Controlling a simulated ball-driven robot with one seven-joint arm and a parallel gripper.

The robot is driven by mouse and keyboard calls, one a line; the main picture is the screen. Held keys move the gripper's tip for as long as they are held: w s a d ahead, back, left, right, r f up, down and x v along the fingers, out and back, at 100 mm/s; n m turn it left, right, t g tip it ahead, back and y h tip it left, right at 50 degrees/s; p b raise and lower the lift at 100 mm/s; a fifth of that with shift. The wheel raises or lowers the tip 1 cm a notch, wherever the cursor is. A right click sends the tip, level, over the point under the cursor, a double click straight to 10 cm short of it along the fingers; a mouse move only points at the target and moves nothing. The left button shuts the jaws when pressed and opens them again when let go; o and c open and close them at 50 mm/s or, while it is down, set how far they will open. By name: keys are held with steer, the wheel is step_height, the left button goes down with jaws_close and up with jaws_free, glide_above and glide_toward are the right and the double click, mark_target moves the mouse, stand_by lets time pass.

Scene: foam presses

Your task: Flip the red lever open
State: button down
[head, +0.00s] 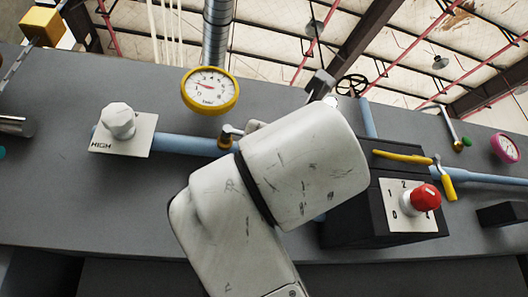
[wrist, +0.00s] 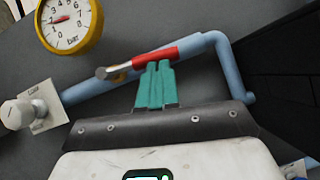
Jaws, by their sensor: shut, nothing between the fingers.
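The red lever (wrist: 152,57) shows in the wrist view as a red sleeve on a metal handle, lying nearly along the blue pipe (wrist: 200,45). Its bare metal end points left. My gripper (wrist: 158,66) has teal fingers closed together, with nothing between them. The fingertips overlap the lower edge of the red sleeve in the picture; I cannot tell whether they touch it. In the head view my white arm hides the gripper and the red sleeve. Only a metal fitting on the blue pipe (head: 185,144) shows beside the arm.
A yellow-rimmed gauge (head: 209,90) stands above the pipe. A white knob (head: 118,121) on a plate is at left. At right are a black box (head: 350,222) with a red knob (head: 425,197) and a yellow-handled lever (head: 403,157). Bare grey panel lies lower left.

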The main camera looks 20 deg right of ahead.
steer(key=shift+d+r, duration=0.25)
steer(key=shift+r, duration=0.1)
steer(key=shift+d, duration=0.1)
steer(key=shift+w, duration=0.1)
